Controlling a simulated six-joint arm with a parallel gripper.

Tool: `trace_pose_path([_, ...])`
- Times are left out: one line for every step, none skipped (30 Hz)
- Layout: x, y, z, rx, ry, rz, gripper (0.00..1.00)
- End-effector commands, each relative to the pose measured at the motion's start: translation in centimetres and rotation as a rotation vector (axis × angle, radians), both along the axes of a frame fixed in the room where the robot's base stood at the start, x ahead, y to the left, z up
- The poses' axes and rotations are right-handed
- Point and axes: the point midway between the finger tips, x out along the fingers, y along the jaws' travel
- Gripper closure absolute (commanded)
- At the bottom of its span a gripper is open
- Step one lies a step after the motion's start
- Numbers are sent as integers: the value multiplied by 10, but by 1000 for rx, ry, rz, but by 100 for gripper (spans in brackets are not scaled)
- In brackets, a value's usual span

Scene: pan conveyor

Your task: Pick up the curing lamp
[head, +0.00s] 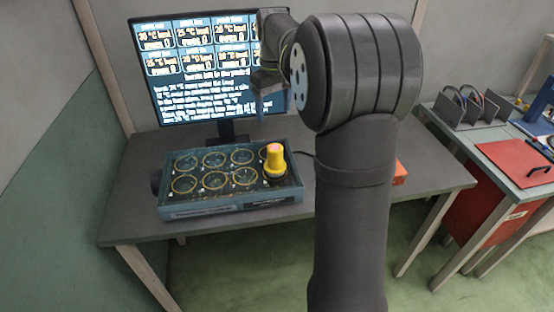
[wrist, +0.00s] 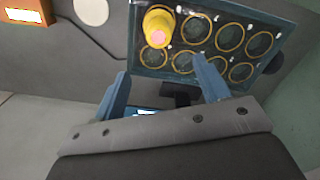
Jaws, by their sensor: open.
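The curing lamp, which I take to be the yellow piece with a pink top (head: 274,162), stands upright at the right end of a blue-grey tray (head: 235,207) with several yellow-ringed round wells. In the wrist view the lamp (wrist: 157,28) shows near the top, beyond my fingertips, on the tray (wrist: 155,73). My gripper (head: 267,98) hangs above and behind the tray in the head view. In the wrist view my gripper (wrist: 161,68) has its two blue fingers apart with nothing between them. The lamp's base is partly hidden.
A monitor (head: 190,70) with text stands at the back of the grey table (head: 130,215). An orange box (head: 400,173) sits to the right, partly hidden by my arm; it also shows in the wrist view (wrist: 25,14). A dark cable runs near the tray. A side bench (head: 500,165) stands at right.

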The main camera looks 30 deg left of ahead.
Motion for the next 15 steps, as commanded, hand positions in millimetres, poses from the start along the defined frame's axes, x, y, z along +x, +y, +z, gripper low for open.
trace_pose_path([0, 1, 0, 0, 0, 76, 31])
trace_pose_path([0, 1, -1, 0, 0, 121, 31])
trace_pose_path([-1, 1, -1, 0, 0, 176, 31])
trace_pose_path([-1, 2, -1, 0, 0, 212, 31])
trace_pose_path([-1, 2, -1, 0, 0, 245, 31])
trace_pose_path([-1, 2, -1, 0, 0, 280, 31])
trace_pose_path([-1, 2, -1, 0, 0, 301, 31])
trace_pose_path([-1, 2, -2, 0, 0, 317, 31])
trace_pose_path([-1, 2, -3, 0, 0, 333, 31])
trace_pose_path([-1, 2, -6, 0, 0, 340, 31])
trace_pose_path([-1, 2, -9, 0, 0, 344, 31])
trace_pose_path([-1, 2, -14, -1, 2, 346, 31])
trace_pose_path([-1, 2, -20, -2, 3, 346, 31])
trace_pose_path([-1, 2, -25, -1, 3, 346, 31])
trace_pose_path([-1, 2, -34, -2, 3, 345, 31])
